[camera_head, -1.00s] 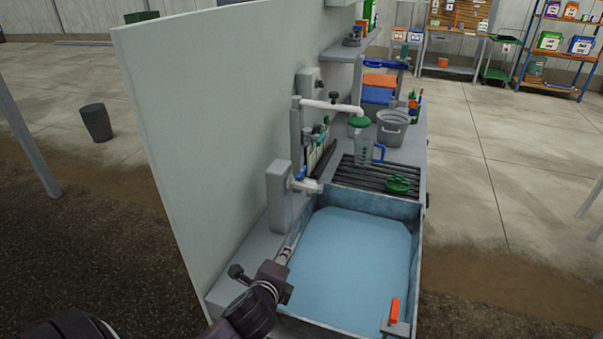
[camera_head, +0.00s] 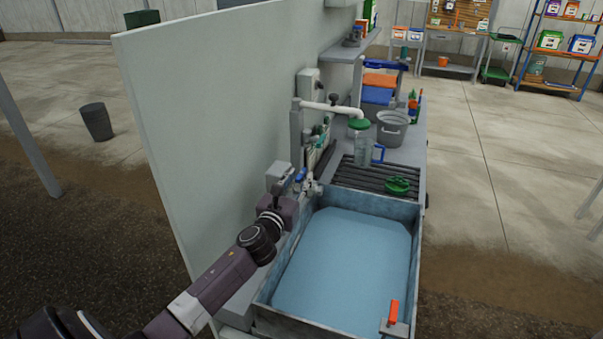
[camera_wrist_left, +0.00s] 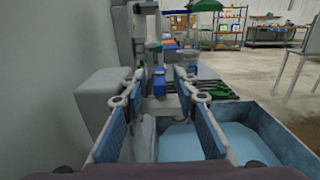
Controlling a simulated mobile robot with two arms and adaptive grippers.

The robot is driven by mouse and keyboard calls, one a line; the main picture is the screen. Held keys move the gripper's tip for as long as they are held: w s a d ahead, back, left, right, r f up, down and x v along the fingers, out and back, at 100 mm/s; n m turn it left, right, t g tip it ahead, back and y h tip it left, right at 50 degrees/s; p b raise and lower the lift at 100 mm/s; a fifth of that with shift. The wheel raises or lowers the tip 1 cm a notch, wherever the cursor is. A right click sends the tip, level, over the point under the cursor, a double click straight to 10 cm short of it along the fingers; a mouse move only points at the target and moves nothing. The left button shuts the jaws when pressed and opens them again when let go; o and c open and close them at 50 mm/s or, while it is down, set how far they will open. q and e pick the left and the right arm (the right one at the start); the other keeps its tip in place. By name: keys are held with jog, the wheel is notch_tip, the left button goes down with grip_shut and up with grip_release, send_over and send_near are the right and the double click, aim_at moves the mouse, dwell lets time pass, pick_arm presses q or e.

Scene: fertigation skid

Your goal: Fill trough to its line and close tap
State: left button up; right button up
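The trough (camera_head: 412,258) is a grey-blue basin holding pale blue water (camera_head: 345,262); its fill line cannot be made out. The tap is mounted at the trough's back left corner, and its blue lever (camera_head: 300,174) shows just beyond my left gripper (camera_head: 302,187). In the left wrist view the two blue-padded fingers (camera_wrist_left: 162,80) stand apart, with the blue lever (camera_wrist_left: 159,86) ahead between their tips, apparently not clamped. The spout is largely hidden by the gripper, and I cannot tell whether water runs. My right gripper is out of view.
An orange-handled fitting (camera_head: 394,314) sits at the trough's near right corner. Behind the trough are a dark slatted rack (camera_head: 350,178) with a green item (camera_head: 397,185), a clear jug (camera_head: 362,152) and a grey bucket (camera_head: 392,128). A tall pale panel (camera_head: 200,130) borders the left side.

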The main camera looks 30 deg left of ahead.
pick_arm(q)
jog(key=shift+x, duration=1.1)
jog(key=shift+c, duration=0.7)
grip_shut()
